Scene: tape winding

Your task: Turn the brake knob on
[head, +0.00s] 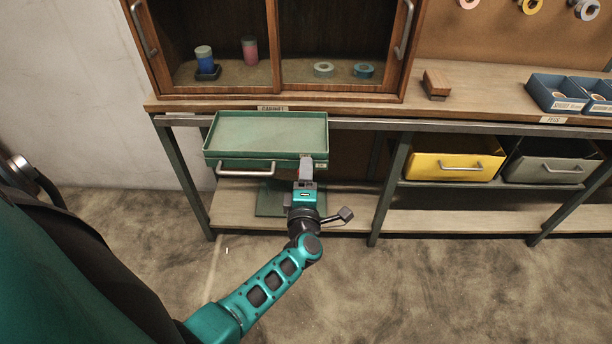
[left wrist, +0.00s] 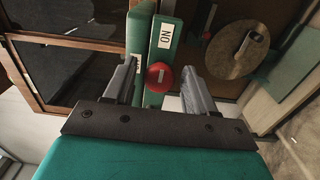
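The brake knob (left wrist: 159,77) is a round red knob with a pale bar mark, on a green panel. A white label reading "ON" (left wrist: 165,37) is on the panel beside it. In the left wrist view my left gripper (left wrist: 157,66) is open, with the knob showing between its two separated fingers. I cannot tell whether either finger touches it. In the head view the left gripper (head: 306,162) is at the right end of the green tray-like drawer (head: 266,133), and the arm mostly hides the knob there. My right gripper is in no view.
A cabinet (head: 272,97) stands on the bench above the drawer. A yellow drawer (head: 455,167) and a grey drawer (head: 552,168) are to the right. A round tan disc (left wrist: 238,50) is right of the fingers in the left wrist view. The floor in front is clear.

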